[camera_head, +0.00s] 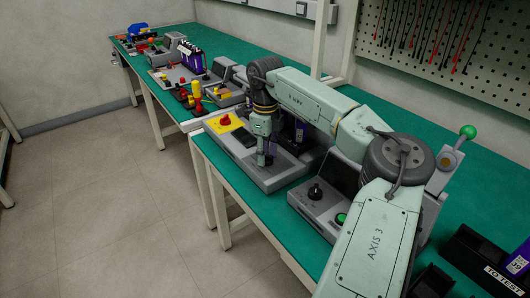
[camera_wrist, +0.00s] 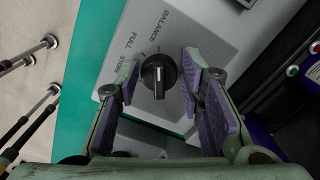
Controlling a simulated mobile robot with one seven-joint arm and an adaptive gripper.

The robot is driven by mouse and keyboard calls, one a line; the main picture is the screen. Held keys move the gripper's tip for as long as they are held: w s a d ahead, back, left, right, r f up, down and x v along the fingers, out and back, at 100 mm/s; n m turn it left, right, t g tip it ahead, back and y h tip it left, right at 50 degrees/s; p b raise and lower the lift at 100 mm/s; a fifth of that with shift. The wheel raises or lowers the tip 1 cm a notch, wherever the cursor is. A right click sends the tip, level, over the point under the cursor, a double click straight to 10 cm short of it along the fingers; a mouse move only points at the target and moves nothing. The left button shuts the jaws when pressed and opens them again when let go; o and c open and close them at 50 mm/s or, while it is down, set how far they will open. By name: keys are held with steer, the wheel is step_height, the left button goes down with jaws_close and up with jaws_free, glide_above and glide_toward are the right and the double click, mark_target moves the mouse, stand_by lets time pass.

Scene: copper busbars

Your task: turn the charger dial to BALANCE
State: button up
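The charger dial (camera_wrist: 159,76) is a round black knob with a white pointer line, on a grey panel (camera_wrist: 206,25). The line runs nearly straight up and down in the wrist view. In the head view my gripper (camera_head: 263,156) is over the grey charger (camera_head: 265,180); the dial is not clearly visible there.
A yellow plate with a red knob (camera_head: 226,121) sits at the charger's left end. Another grey unit with a black knob (camera_head: 315,191) and green button (camera_head: 340,218) stands to the right. A black TO TEST bin (camera_head: 480,258) is at the lower right. Green benchtop (camera_head: 240,199) shows along the front.

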steer(key=shift+o, duration=1.1)
step_height(320, 180, up, 12)
